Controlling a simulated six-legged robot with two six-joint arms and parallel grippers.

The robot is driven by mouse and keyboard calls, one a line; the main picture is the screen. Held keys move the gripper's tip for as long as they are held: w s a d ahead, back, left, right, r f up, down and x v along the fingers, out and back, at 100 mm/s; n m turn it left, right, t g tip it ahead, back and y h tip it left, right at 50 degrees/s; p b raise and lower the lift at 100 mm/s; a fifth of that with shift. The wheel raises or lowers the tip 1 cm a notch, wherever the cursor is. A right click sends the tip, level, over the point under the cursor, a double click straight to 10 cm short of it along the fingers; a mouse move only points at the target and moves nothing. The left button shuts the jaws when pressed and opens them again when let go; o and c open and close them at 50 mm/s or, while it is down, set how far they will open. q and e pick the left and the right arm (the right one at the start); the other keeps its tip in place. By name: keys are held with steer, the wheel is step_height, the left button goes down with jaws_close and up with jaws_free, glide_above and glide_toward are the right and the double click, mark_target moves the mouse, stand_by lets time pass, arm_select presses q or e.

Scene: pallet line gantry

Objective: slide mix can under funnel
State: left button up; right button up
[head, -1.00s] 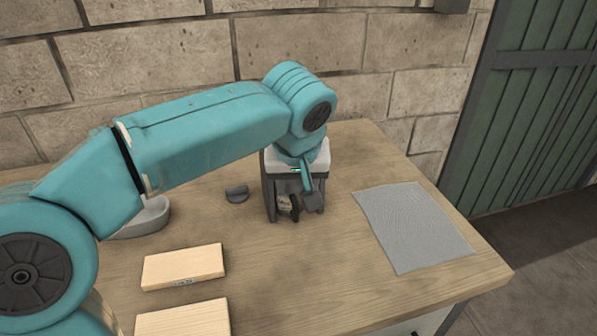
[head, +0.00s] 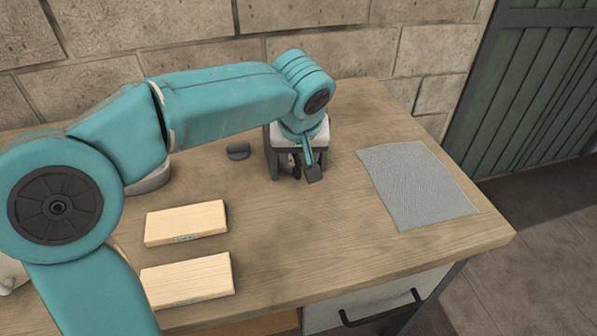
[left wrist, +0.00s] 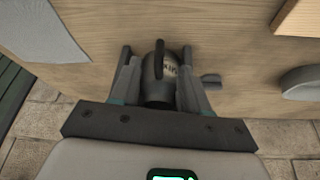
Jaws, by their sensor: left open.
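The mix can (left wrist: 159,84) is a grey can with a dark handle and a partly readable label. In the left wrist view it is between the two fingers of my left gripper (left wrist: 157,56), which is open around it. In the head view my left gripper (head: 293,172) points down at the tabletop near the wall, and the can (head: 289,163) is mostly hidden behind its fingers. I cannot tell whether a finger touches the can. I cannot make out a funnel for certain. My right gripper is not in view.
Two pale wooden blocks (head: 186,223) lie at the front left of the wooden table (head: 340,240). A small dark object (head: 238,151) lies left of the gripper. A grey mat (head: 418,186) lies on the right. A grey rounded dish (head: 152,178) is partly behind my arm.

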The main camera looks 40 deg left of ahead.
mark_target(299, 170)
arm_select(q)
steer(key=x, duration=0.9)
steer(key=shift+w+f+b, duration=0.1)
steer(key=shift+f+b, duration=0.05)
steer(key=shift+b, duration=0.2)
jaws_close()
steer(key=shift+o, duration=0.4)
jaws_free()
steer(key=p+v, duration=0.2)
steer(key=v, duration=1.4)
steer(key=shift+r, duration=0.2)
